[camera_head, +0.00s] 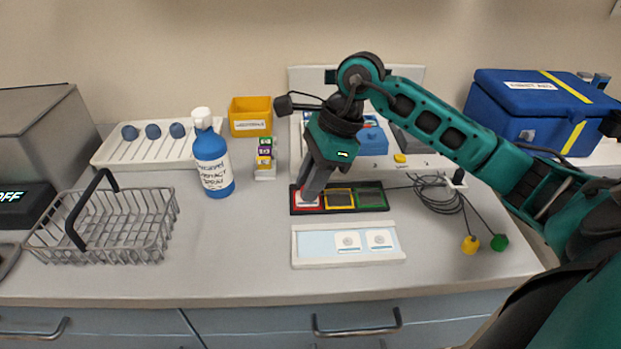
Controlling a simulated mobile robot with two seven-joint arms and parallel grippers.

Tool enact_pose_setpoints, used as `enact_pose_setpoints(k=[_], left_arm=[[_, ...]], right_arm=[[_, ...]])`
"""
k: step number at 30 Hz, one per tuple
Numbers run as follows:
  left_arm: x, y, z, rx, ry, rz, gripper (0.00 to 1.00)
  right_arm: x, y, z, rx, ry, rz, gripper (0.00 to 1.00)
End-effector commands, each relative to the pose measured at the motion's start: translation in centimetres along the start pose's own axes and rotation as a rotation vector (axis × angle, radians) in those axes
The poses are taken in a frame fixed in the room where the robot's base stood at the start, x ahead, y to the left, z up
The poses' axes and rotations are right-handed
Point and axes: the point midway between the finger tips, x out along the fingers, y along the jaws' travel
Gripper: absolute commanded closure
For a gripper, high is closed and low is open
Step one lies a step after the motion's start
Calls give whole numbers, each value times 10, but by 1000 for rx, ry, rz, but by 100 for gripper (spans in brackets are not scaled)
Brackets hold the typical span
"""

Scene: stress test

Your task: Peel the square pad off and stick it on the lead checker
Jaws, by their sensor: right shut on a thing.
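A white tray (300,262) near the counter's front holds a light-blue backing sheet (316,243). My right gripper (309,198) points down at the red square at the strip's left end. It is shut on a small white piece, apparently a square pad, mostly hidden by the fingers. I cannot tell whether the piece touches the strip. My left gripper is out of view.
A coiled black cable (436,190) with yellow and green ends lies right of the strip. A blue box (500,115) stands back right. Bare counter lies between basket and tray.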

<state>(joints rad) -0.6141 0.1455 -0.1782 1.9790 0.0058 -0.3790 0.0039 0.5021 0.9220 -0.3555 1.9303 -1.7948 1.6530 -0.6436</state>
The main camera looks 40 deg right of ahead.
Motion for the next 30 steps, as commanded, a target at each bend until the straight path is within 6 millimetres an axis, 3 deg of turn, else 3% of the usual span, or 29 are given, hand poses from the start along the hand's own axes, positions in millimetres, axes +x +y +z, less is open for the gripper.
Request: enact_pose_setpoints(k=[4,5,8,30], left_arm=[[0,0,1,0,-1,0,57],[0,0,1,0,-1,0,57],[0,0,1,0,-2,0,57],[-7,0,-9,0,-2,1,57]], right_arm=[[0,0,0,0,0,0,93],[0,0,0,0,0,0,75],[0,0,0,0,0,0,66],[-16,0,6,0,1,1,66]])
